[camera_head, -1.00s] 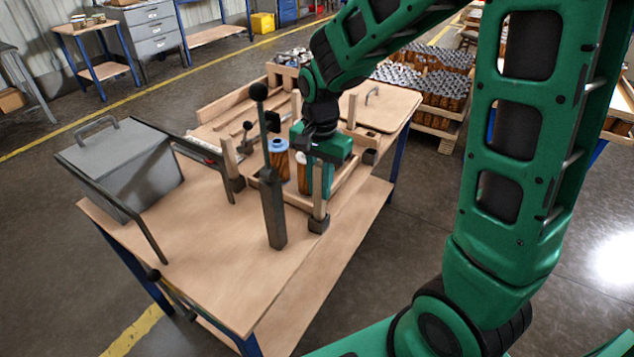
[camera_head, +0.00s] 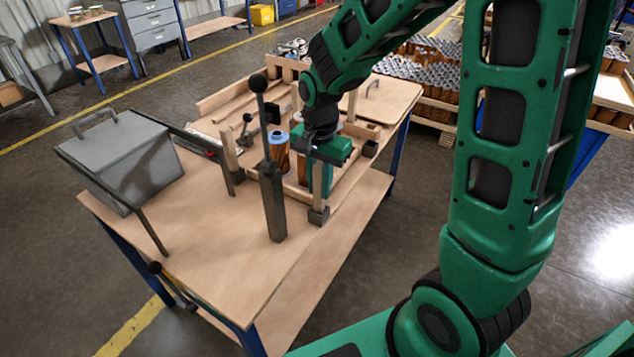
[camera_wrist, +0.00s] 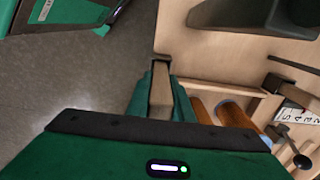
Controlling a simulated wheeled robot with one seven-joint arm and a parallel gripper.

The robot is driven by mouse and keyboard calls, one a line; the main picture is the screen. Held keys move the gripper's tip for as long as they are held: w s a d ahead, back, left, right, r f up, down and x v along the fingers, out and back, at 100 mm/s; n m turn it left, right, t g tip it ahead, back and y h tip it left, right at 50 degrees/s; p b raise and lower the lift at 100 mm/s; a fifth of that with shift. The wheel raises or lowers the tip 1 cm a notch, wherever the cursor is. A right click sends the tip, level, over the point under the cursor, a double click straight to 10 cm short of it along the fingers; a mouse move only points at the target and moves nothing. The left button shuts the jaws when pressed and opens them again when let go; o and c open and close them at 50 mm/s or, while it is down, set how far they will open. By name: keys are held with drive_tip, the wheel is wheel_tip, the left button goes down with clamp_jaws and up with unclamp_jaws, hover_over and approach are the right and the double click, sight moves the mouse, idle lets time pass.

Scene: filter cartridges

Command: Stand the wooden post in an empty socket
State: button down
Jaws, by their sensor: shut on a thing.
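My gripper (camera_head: 321,172) points down at the near corner of the wooden frame, shut on a wooden post (camera_head: 317,190). The post is upright, and its lower end meets a dark socket block (camera_head: 318,216); how deep it sits I cannot tell. In the wrist view the post (camera_wrist: 160,92) shows between the green fingers. Another post (camera_head: 230,153) stands in a dark block at the left corner. A dark block at the right corner (camera_head: 370,148) shows no post in it. A blue-topped filter cartridge (camera_head: 279,150) stands inside the frame, left of my gripper.
A dark upright lever with a ball knob (camera_head: 273,205) stands close in front of the frame. A grey lidded box (camera_head: 122,160) is at the table's left. A wooden lid with a handle (camera_head: 385,95) lies at the back right. The tabletop's near part (camera_head: 215,265) is bare.

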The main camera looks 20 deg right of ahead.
drive_tip(key=shift+f, duration=0.1)
drive_tip(key=c, duration=1.5)
unclamp_jaws()
wheel_tip(320, 180, up, 11)
drive_tip(key=shift+f, duration=0.15)
drive_tip(key=s+d+n, duration=0.1)
drive_tip(key=s+d, duration=0.4)
drive_tip(key=s, duration=0.2)
drive_tip(key=s+d+n, duration=0.2)
drive_tip(key=s+d, duration=0.4)
drive_tip(key=s, duration=0.2)
drive_tip(key=s+d+n, duration=0.1)
drive_tip(key=s+d, duration=0.5)
drive_tip(key=s, duration=0.2)
drive_tip(key=shift+s, duration=0.15)
